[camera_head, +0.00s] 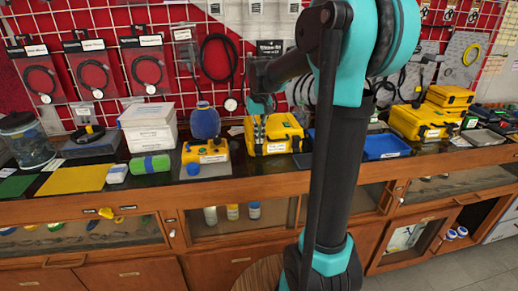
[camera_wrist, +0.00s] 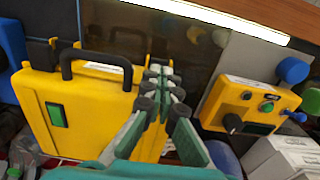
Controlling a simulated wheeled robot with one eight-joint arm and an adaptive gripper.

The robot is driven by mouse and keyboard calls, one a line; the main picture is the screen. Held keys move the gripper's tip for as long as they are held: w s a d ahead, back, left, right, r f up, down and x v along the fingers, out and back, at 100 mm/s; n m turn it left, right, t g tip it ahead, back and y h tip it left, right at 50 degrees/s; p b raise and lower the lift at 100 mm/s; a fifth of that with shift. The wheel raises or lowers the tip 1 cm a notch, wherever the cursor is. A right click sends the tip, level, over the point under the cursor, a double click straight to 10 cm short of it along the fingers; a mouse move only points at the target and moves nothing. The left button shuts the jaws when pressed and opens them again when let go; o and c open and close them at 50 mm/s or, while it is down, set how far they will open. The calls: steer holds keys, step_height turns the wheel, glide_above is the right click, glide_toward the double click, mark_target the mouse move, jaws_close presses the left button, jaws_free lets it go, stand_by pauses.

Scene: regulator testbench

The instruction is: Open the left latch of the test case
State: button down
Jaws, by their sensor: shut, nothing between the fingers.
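The test case is a yellow case (camera_head: 284,147) on the dark bench in the head view. In the wrist view the yellow case (camera_wrist: 92,122) fills the left half, with a black handle (camera_wrist: 66,62) and a green patch on its lid. A dark latch (camera_wrist: 41,54) shows beside the handle on the picture's left. My gripper (camera_wrist: 160,70) is over the case's right edge in the wrist view, its fingers shut and empty. The fingers cover that end, so the latch there is hidden or cannot be told apart. In the head view my gripper (camera_head: 259,128) is at the case's left side.
A yellow regulator box (camera_head: 205,155) with a blue knob stands left of the case; it shows at right in the wrist view (camera_wrist: 248,103). A blue tray (camera_head: 386,147) and more yellow cases (camera_head: 420,122) are to the right. A mesh panel with hanging hoses stands behind.

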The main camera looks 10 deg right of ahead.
steer(key=shift+s+f, duration=0.65)
steer(key=shift+f, duration=0.1)
stand_by(0.3)
steer(key=shift+w+f, duration=0.3)
steer(key=shift+f, duration=0.1)
steer(key=shift+s, duration=0.15)
steer(key=shift+s+f, duration=0.3)
steer(key=shift+s, duration=0.05)
steer(key=shift+s+f, duration=1)
steer(key=shift+s, duration=0.15)
stand_by(0.7)
stand_by(0.4)
steer(key=shift+s+r, duration=0.8)
steer(key=shift+r, duration=0.2)
step_height(320, 180, up, 7)
stand_by(0.5)
